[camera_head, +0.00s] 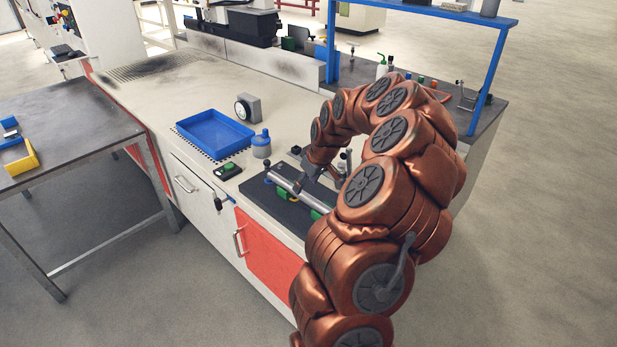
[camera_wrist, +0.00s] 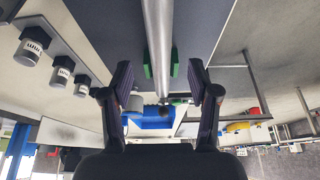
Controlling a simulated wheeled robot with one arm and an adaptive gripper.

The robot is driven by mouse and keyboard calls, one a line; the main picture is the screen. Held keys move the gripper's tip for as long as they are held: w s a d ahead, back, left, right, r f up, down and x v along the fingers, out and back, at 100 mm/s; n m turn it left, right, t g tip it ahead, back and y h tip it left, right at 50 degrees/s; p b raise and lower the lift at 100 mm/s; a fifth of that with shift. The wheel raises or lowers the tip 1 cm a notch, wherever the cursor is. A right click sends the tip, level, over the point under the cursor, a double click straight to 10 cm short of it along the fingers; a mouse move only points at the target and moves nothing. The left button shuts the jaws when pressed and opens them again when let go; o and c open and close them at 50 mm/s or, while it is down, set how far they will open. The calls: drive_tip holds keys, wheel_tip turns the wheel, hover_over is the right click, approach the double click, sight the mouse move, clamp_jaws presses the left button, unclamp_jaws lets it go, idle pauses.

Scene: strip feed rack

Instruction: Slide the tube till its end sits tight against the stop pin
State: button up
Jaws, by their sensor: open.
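The silvery tube (camera_head: 284,184) lies along a dark plate (camera_head: 262,190) on the bench in the head view. In the wrist view the tube (camera_wrist: 158,40) runs down from the top edge, in line with the gap between my fingers. Green supports (camera_wrist: 175,64) show at its sides. My gripper (camera_wrist: 161,85) is open, with one finger on each side of the tube's line; I see no contact. In the head view my arm hides the tube's right part. I cannot clearly make out the stop pin or tell whether the tube's end touches it.
A blue tray (camera_head: 214,133), a grey-blue bottle (camera_head: 261,146) and a small black box with a green top (camera_head: 228,171) stand left of and behind the plate. The bench's back left is clear.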

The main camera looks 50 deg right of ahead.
sight(302, 192)
drive_tip(key=shift+p+x, duration=0.5)
drive_tip(key=shift+x, duration=2.15)
clamp_jaws()
unclamp_jaws()
drive_tip(key=shift+r, duration=0.1)
drive_tip(key=v, duration=1.1)
drive_tip(key=shift+s+r, duration=0.25)
drive_tip(key=shift+r, duration=0.1)
